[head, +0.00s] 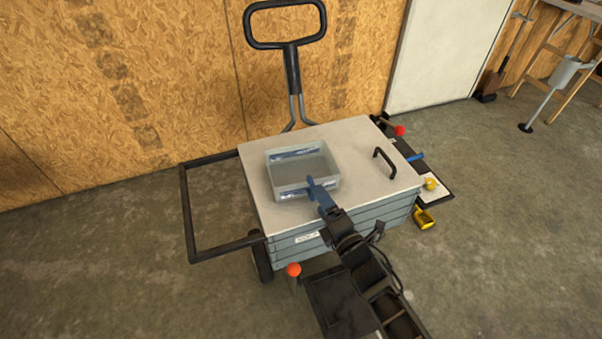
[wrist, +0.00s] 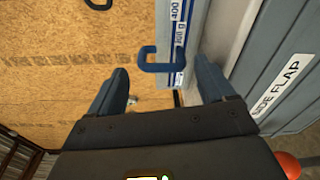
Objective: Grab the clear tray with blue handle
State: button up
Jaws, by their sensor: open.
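The clear tray (head: 290,192), a shallow square box with blue-and-white labels, sits on the cart's flat top. In the wrist view part of its labelled wall (wrist: 177,25) shows, with the bent blue handle (wrist: 160,66) sticking out from it. My gripper (head: 323,192) is at the tray's near side. In the wrist view my gripper (wrist: 163,80) is open, its two dark blue fingers on either side of the handle, with gaps between. The handle appears at or just beyond the fingertips. In the head view my gripper partly hides the handle.
The tray stands on a grey cart (head: 350,145) with a black top handle (head: 385,162) to its right. A tall black pull handle (head: 291,65) rises behind, and a black side frame (head: 188,215) juts left. A red ball knob (head: 294,269) is near my arm. Concrete floor lies open left.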

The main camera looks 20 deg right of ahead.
jog(key=shift+w+a+f, duration=0.15)
jog(key=shift+w, duration=2.2)
jog(key=c, duration=0.9)
